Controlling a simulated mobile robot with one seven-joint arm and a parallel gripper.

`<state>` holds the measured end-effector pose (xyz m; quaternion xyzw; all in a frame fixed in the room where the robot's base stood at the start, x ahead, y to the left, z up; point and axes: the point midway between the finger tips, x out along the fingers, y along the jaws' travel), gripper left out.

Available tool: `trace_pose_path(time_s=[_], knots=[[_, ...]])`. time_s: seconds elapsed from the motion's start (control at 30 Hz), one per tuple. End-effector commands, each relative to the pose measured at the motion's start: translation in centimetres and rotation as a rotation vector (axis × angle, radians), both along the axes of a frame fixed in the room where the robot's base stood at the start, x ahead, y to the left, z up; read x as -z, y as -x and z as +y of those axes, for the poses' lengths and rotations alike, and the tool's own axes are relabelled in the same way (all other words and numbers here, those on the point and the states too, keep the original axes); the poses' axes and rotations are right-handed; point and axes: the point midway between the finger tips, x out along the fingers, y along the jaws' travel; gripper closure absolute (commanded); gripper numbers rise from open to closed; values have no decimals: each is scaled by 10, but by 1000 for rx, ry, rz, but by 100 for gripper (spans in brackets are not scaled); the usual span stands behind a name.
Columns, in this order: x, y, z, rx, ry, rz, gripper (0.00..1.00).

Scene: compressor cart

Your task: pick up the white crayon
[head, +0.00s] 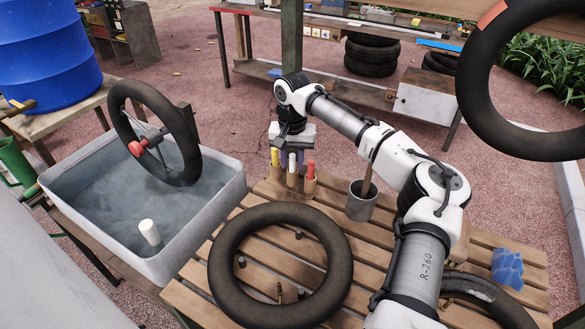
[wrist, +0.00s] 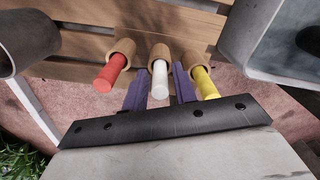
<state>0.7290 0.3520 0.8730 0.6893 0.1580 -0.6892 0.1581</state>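The white crayon (head: 292,163) stands upright in a small wooden holder (head: 292,180) on the slatted table, between a yellow crayon (head: 275,157) and a red crayon (head: 310,169). In the wrist view the white crayon (wrist: 160,78) is in the middle, with the red crayon (wrist: 108,76) to the left and the yellow crayon (wrist: 205,84) to the right. My gripper (wrist: 159,80) is open. Its two purple fingers are on either side of the white crayon, with narrow gaps showing. In the head view my gripper (head: 289,157) is over the row, and its fingers are partly hidden.
A grey metal cup (head: 361,203) with a wooden handle stands right of the crayons. A black tyre ring (head: 225,268) lies in front on the slatted table (head: 190,297). A water-filled tub (head: 213,203) with a wheel on it stands at left. The neighbouring crayons are close to my fingers.

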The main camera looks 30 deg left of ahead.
Motion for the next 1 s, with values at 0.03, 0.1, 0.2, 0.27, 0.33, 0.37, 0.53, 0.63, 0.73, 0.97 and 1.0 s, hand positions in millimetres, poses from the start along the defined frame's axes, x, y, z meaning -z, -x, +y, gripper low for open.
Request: trace_pose_path(time_s=[0.03,0.1,0.2,0.27,0.33,0.37,0.53,0.63,0.73,0.97,1.0], knots=[[0,0,0,0,0,0,79],[0,0,0,0,0,0,88],[0,0,0,0,0,0,100],[0,0,0,0,0,0,100],[0,0,0,0,0,0,100],[0,0,0,0,0,0,100],[-2,0,0,0,0,0,100],[-6,0,0,0,-1,0,100],[-15,0,1,0,-2,-1,100],[-55,0,1,0,-2,-2,100],[-65,0,1,0,-4,-3,100]])
